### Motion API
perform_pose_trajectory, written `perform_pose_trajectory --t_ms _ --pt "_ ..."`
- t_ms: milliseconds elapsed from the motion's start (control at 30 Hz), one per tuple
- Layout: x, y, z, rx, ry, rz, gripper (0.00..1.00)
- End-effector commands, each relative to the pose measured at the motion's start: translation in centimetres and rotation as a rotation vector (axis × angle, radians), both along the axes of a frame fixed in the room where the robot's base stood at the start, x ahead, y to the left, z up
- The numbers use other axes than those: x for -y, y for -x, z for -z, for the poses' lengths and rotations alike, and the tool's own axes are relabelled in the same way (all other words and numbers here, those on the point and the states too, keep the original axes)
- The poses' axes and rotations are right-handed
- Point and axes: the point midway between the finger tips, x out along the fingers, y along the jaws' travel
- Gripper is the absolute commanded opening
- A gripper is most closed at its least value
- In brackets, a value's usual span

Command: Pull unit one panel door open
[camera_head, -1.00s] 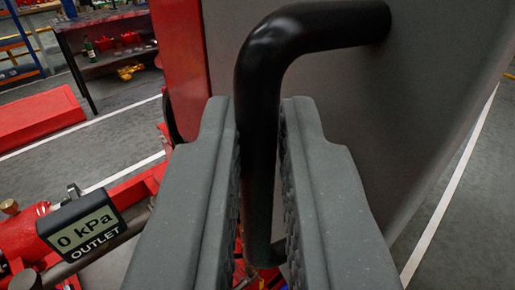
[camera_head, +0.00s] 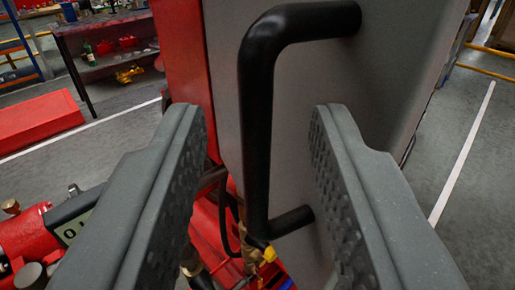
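The panel door (camera_head: 385,75) is a grey sheet on the right of the view, angled away from the red cabinet (camera_head: 183,50). A black bent-bar handle (camera_head: 257,130) is fixed to its face by an upper and a lower leg. My gripper (camera_head: 255,130) is open, with one grey finger left of the handle and the other to its right. Clear gaps show between the handle and both fingers. The right finger hides part of the door's lower face.
A red pump part with an outlet display box (camera_head: 75,215) is at lower left, partly behind my left finger. Pipes and a yellow fitting (camera_head: 269,254) lie below the handle. A workbench (camera_head: 110,60) stands behind at left. Open floor (camera_head: 455,145) lies to the right.

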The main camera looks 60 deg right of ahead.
Motion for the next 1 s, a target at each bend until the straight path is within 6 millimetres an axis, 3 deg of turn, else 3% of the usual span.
perform_pose_trajectory --t_ms 500,700,1000 --pt "-8.3 5.1 0.1 0.0 0.0 -0.002 0.32" --pt "-9.8 6.1 0.1 0.0 0.0 0.0 0.32" --pt "-10.0 6.3 0.1 0.0 0.0 0.001 0.32"
